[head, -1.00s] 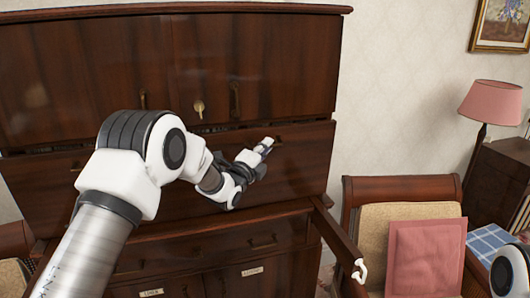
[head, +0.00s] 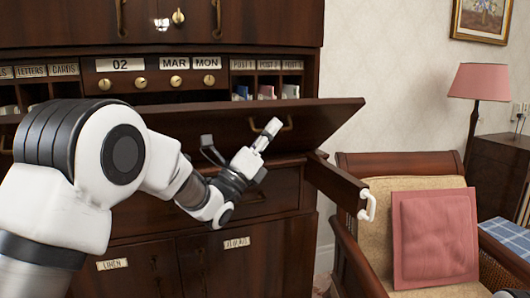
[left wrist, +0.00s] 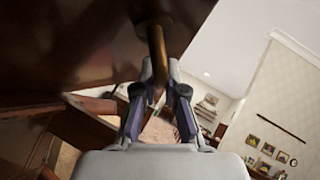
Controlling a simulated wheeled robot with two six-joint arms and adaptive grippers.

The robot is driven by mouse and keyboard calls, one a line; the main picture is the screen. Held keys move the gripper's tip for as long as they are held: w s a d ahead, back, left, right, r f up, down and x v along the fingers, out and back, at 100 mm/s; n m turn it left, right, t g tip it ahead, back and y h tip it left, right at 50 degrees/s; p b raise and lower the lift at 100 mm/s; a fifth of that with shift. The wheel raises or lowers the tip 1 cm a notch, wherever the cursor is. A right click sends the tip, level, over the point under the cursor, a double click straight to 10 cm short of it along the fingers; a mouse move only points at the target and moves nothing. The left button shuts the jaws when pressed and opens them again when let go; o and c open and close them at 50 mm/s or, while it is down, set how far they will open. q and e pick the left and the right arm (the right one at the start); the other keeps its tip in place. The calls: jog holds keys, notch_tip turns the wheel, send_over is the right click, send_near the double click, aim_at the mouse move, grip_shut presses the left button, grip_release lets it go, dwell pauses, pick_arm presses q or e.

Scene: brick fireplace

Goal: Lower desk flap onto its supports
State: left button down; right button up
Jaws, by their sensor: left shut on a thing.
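The dark wooden desk flap (head: 325,112) is partly lowered and slopes outward from the cabinet, its free edge above the pulled-out support. My left gripper (head: 272,128) is shut on the flap's brass handle (head: 287,123). In the left wrist view the fingers (left wrist: 158,97) close around the brass handle bar (left wrist: 157,50), with the flap (left wrist: 100,35) beside it. The right support (head: 337,184) sticks out below the flap with a white pull (head: 368,205) at its end; a gap shows between it and the flap. The left support is hidden behind my arm.
Behind the flap are pigeonholes (head: 268,88) and small drawers with brass knobs (head: 176,80). An armchair (head: 365,163) with a pink cushion (head: 435,238) stands close to the right support. A pink lamp (head: 480,82) is farther right.

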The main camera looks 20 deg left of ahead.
pick_arm(q)
notch_tip(320, 180, down, 15)
jog(key=s+d+m+g+h+b, duration=0.1)
jog(key=m+g+h+b, duration=0.6)
jog(key=b, duration=1.4)
jog(key=m+h, duration=0.2)
jog(key=m, duration=0.3)
jog(key=shift+s+f, duration=0.15)
jog(key=shift+s, duration=0.2)
jog(key=shift+m, duration=0.3)
jog(key=c, duration=1.2)
grip_release()
jog(key=v, duration=1.2)
jog(key=shift+w+d+f, duration=0.1)
jog(key=shift+w+f, duration=0.05)
jog(key=shift+f, duration=0.05)
